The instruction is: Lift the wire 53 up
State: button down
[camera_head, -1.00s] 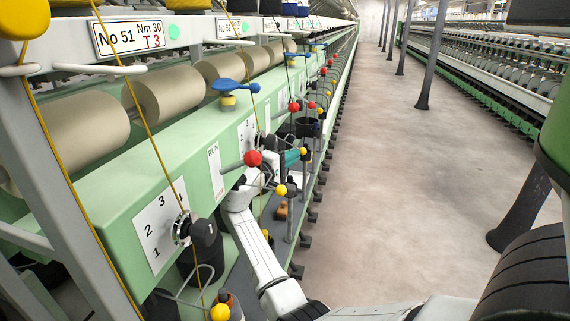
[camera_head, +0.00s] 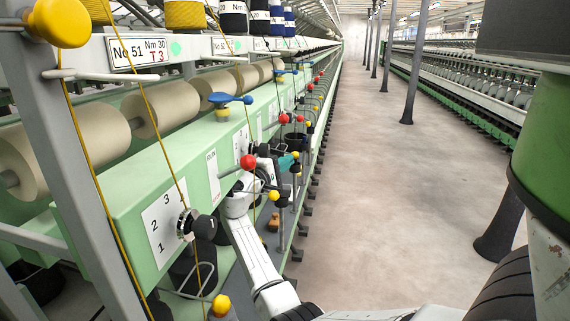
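Yellow wires run down the front of the spinning frame on the left. The near one (camera_head: 92,165) and a second one (camera_head: 160,130) hang by the sign No 51. A third wire (camera_head: 252,205) hangs farther along, beside my arm. No wire in view can be read as 53. My white arm reaches from the bottom centre up to the machine front. My gripper (camera_head: 264,165) is small and partly hidden among knobs and rods there, near a teal part (camera_head: 286,161). Its fingers and any hold on a wire cannot be made out.
A red-knobbed lever (camera_head: 248,161), blue handle (camera_head: 228,99), black dial (camera_head: 204,226) and yellow knobs (camera_head: 221,304) stick out from the green machine front (camera_head: 120,210). The aisle floor (camera_head: 370,200) is clear. A dark column (camera_head: 500,225) stands at right.

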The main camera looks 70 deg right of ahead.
jog(key=shift+s+d+f, duration=0.1)
jog(key=shift+s, duration=0.05)
jog(key=b+v, duration=0.1)
jog(key=v, duration=1)
jog(key=shift+b, duration=0.35)
